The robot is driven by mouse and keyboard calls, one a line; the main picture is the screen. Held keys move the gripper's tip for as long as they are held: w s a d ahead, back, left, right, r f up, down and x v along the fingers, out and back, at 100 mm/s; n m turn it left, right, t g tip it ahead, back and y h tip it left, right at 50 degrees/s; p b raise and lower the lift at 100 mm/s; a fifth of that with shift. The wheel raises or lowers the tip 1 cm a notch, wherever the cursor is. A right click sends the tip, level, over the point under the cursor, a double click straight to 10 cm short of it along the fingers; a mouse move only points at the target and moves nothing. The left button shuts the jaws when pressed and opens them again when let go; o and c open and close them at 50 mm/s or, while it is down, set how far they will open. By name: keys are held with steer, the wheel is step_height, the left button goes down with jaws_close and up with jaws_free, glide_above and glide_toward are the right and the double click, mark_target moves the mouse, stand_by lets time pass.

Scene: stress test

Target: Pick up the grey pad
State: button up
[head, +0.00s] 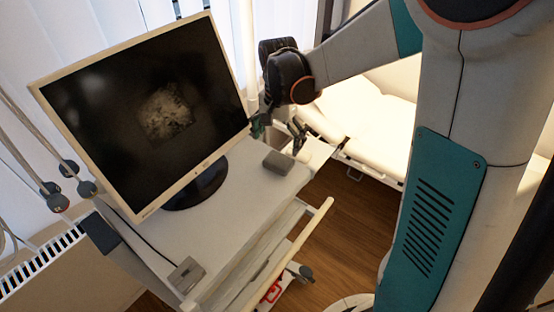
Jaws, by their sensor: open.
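A small dark grey pad (277,162) lies flat on the white top of a cart (232,215), near its far right end. My gripper (279,137) is open and empty, pointing down just behind the pad in the picture. One finger shows near the monitor's edge and the other to the right, above the cart's far corner. The gap between fingers and pad is hard to judge from this view. A second grey block (186,274), with a lighter mark, lies at the cart's near left end.
A large monitor (150,110) on a dark round base (198,187) stands on the cart, close to my gripper's left. A pale handle rail (300,245) runs along the cart's right side. A white bed (370,120) stands behind.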

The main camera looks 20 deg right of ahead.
mark_target(279, 159)
steer(key=shift+s+f, duration=0.1)
steer(key=shift+f, duration=3.75)
steer(key=c, duration=1)
